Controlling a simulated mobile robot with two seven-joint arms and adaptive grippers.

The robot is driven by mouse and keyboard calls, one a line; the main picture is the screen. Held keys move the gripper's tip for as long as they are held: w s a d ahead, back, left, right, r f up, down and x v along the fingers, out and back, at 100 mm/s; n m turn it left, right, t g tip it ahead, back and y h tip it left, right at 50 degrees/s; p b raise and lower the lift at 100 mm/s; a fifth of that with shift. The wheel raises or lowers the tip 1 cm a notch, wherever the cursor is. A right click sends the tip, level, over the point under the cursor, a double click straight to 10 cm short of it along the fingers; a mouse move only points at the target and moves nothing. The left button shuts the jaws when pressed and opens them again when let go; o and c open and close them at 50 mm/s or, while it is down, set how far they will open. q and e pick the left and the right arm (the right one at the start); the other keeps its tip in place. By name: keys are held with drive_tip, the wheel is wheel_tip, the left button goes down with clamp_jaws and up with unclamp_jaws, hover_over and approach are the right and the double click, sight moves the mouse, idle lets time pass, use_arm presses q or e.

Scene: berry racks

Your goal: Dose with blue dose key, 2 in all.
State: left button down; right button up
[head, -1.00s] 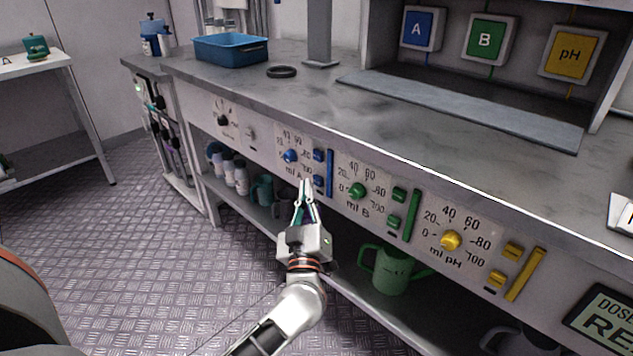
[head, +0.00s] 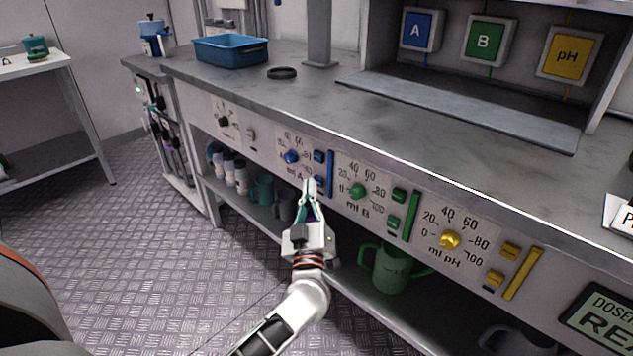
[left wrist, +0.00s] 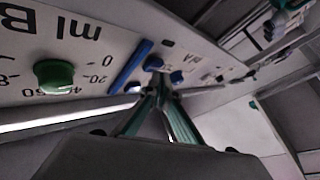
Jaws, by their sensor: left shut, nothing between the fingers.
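The blue dosing section on the bench front has a blue knob (head: 290,156), an upper blue key (head: 319,156), a lower blue key (head: 318,179) and an upright blue bar (head: 330,174). My left gripper (head: 309,182) is shut and empty, with its tips just left of the lower blue key and partly over the panel print. Whether the tips touch the panel cannot be told. In the left wrist view the shut fingertips (left wrist: 158,84) lie between small blue parts, close to the blue bar (left wrist: 132,66). My right gripper is not in view.
Right of the blue section are the green knob (head: 357,191) and green keys, then the yellow knob (head: 450,239) and yellow keys. A display (head: 606,318) is at the lower right. A green jug (head: 392,270) and several bottles stand on the shelf below. A blue tray (head: 230,51) stands on the worktop.

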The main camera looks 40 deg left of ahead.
use_arm(q)
drive_tip(key=shift+w, duration=0.45)
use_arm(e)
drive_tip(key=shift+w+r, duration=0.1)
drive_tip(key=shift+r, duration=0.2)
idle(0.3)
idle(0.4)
use_arm(q)
drive_tip(key=shift+s+p, duration=0.65)
drive_tip(key=shift+s, duration=0.25)
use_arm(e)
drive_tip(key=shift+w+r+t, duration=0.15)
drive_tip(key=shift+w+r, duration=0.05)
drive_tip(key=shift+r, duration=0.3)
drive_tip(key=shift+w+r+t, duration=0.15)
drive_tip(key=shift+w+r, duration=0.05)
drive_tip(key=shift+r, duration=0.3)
use_arm(q)
drive_tip(key=s+p, duration=0.2)
drive_tip(key=s, duration=0.3)
drive_tip(key=shift+a, duration=0.2)
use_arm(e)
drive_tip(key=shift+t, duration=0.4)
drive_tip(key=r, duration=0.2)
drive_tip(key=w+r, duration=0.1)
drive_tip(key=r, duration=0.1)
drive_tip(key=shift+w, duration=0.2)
